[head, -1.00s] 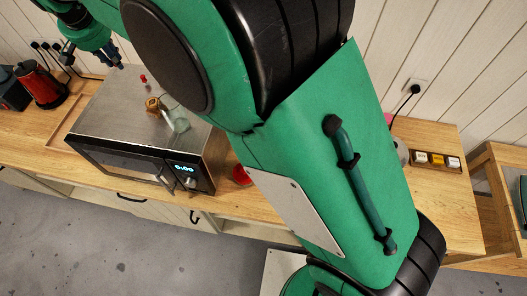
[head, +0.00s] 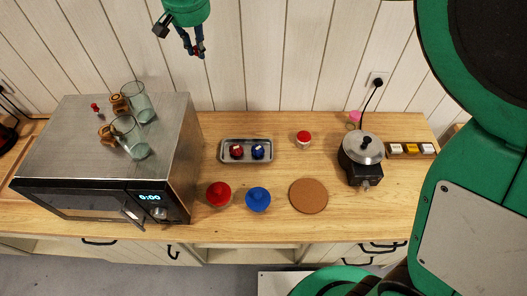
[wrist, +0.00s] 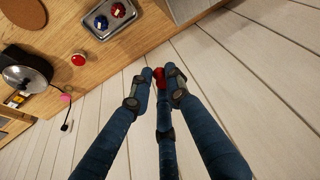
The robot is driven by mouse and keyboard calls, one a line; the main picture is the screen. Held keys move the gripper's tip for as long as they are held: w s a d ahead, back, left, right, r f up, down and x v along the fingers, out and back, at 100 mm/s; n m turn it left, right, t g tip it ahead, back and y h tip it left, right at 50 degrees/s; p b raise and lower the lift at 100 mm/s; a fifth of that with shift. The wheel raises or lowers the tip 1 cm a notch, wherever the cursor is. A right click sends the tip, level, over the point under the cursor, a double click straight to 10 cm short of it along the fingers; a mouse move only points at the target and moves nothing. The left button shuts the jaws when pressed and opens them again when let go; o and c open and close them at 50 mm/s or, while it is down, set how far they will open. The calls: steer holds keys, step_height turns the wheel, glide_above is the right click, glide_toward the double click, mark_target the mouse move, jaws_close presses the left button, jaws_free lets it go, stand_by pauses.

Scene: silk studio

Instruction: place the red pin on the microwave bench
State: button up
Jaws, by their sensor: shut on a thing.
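My gripper (head: 199,53) hangs high near the back wall, to the right of the microwave. In the wrist view its blue fingers (wrist: 160,77) are closed around a small red piece, which I take for the red pin (wrist: 161,76); its shape is mostly hidden. The wooden microwave bench (head: 330,125) is below, with the pin well clear of it. The microwave (head: 75,165) stands on its left part. A separate small red piece (head: 95,107) sits on the microwave top.
Glass jars (head: 138,100) with wooden lids lie on the microwave. On the bench are a tray (head: 225,157) with red and blue pieces, red (head: 218,193) and blue bowls (head: 258,198), a cork mat (head: 308,196), a red-topped piece (head: 304,139) and a black appliance (head: 361,158). Bare wood lies between them.

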steer(key=s+d+f+m+b, duration=0.1)
steer(key=s+d+f+b, duration=0.15)
steer(key=d, duration=1.05)
steer(key=s+d+f+m+b, duration=0.1)
steer(key=s+d+m+b, duration=0.15)
steer(key=d, duration=1.05)
steer(key=shift+n+h, duration=0.3)
steer(key=shift+n, duration=0.05)
step_height(320, 180, down, 38)
steer(key=shift+a+r, duration=0.1)
steer(key=shift+a, duration=0.05)
steer(key=shift+w, duration=0.1)
steer(key=w+a, duration=0.1)
steer(key=w, duration=0.4)
steer(key=w+a+f, duration=0.1)
steer(key=w, duration=0.4)
steer(key=w+a, duration=0.1)
steer(key=w, duration=0.4)
steer(key=shift+w+a+f+b, duration=0.25)
steer(key=shift+b, duration=0.1)
steer(key=shift+f, duration=0.1)
steer(key=shift+f+b, duration=0.3)
steer(key=shift+f, duration=1.35)
